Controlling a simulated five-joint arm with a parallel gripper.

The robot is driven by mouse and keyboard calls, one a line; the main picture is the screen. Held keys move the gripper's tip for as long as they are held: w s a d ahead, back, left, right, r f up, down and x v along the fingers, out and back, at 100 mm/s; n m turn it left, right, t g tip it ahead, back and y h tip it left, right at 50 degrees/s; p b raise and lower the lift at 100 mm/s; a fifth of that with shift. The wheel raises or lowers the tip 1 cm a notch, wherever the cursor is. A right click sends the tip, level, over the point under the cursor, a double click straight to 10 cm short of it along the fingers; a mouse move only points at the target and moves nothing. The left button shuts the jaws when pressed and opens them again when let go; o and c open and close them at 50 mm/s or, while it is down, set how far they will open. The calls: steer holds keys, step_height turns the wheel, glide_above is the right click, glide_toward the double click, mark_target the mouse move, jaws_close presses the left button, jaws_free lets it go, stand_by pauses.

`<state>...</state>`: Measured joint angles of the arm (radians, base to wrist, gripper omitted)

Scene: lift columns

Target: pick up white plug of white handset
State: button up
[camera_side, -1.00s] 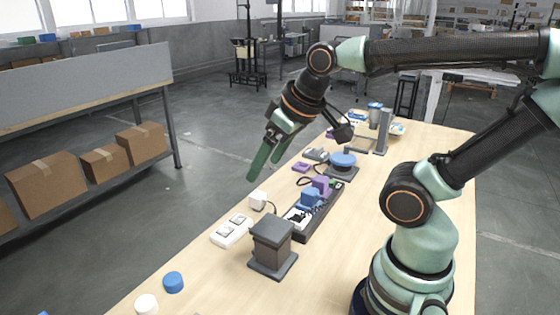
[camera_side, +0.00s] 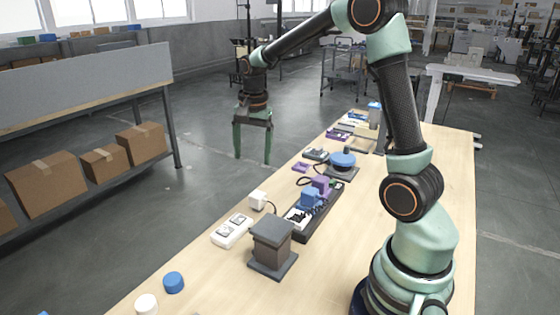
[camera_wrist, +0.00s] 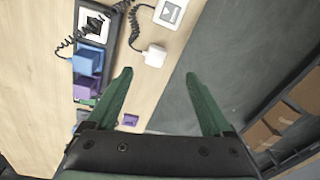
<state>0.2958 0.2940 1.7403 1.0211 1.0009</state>
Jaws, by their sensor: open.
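The white plug (camera_side: 257,199) is a small white block lying on the table near its left edge, left of the black strip. My gripper (camera_side: 252,158) points down, open and empty, above and beyond the table's left edge. Its two green fingers show apart in the wrist view (camera_wrist: 159,75), clear of the plug.
A black strip (camera_side: 323,221) holds blue (camera_side: 310,201) and purple (camera_side: 321,184) blocks. A white two-panel unit (camera_side: 232,231) lies near the plug. A dark grey pedestal (camera_side: 271,242) stands in front.

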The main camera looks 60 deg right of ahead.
mark_target(257, 194)
steer(key=d+f+m, duration=0.1)
steer(key=f, duration=0.2)
steer(key=w+d+f+m, duration=0.1)
steer(key=f, duration=0.3)
steer(key=d+f+m+g, duration=0.1)
steer(key=f, duration=0.3)
steer(key=shift+w+d+f, duration=0.15)
steer(key=shift+w, duration=0.05)
steer(key=shift+s+a+f, duration=0.1)
steer(key=shift+a+f, duration=0.05)
steer(key=shift+f, duration=1.2)
steer(key=shift+a+f, duration=0.1)
steer(key=shift+f, duration=1.2)
steer(key=c, duration=1.3)
